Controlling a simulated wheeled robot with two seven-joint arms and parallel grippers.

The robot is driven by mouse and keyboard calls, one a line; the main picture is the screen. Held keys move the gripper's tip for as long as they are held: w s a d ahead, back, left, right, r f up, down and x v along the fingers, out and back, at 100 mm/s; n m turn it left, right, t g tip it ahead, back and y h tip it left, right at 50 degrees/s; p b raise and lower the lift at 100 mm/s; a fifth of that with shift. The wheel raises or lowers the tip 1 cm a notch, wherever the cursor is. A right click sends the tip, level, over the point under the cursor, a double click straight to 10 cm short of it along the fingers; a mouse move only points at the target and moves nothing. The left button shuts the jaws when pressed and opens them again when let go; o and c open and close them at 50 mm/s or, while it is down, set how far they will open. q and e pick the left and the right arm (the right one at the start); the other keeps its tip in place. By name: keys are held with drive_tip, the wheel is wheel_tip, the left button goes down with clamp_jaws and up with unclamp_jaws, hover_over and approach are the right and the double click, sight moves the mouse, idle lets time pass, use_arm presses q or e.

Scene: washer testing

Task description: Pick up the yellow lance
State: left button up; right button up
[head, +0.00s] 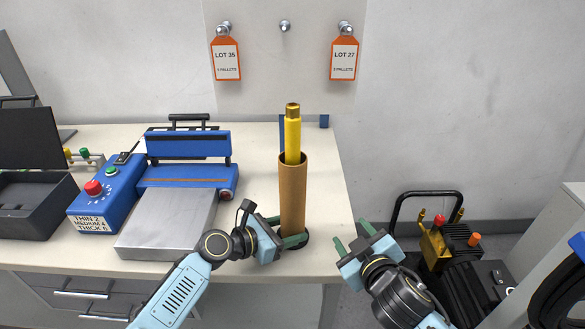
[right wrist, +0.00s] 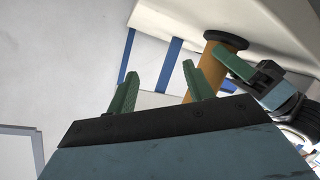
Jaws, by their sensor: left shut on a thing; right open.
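The yellow lance (head: 292,132) stands upright in a brown cylindrical tube (head: 292,185) on the table. Its yellow upper part and brass-coloured tip show above the tube's rim, and its lower part is hidden inside. My left gripper (head: 293,241) is shut on the tube near its base. My right gripper (head: 354,238) is open and empty, to the right of the tube near the table's right edge. In the right wrist view, the open fingers of my right gripper (right wrist: 160,92) are in front, with the tube (right wrist: 212,62) and my left gripper (right wrist: 232,66) beyond.
A blue sealing machine with a metal plate (head: 167,225) stands left of the tube, beside a blue control box (head: 105,195). A dark bin (head: 35,207) is at far left. Two orange lot tags (head: 226,58) hang on the wall. Black and yellow equipment (head: 447,245) stands right of the table.

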drive_tip(key=s+a+r+m+t, duration=0.1)
drive_tip(key=a+r+m+t, duration=0.15)
drive_tip(key=a+r, duration=0.6)
drive_tip(key=m+t, duration=0.1)
drive_tip(key=m, duration=0.3)
approach(291, 142)
drive_tip(key=w, duration=0.5)
drive_tip(key=w+a, duration=0.1)
drive_tip(key=w, duration=0.2)
drive_tip(key=shift+a+f, duration=0.1)
drive_tip(key=shift+a, duration=0.15)
drive_tip(key=shift+w+a+f, duration=0.1)
drive_tip(key=shift+w, duration=1.25)
drive_tip(key=shift+w+a, duration=0.15)
drive_tip(key=shift+w, duration=1.15)
clamp_jaws()
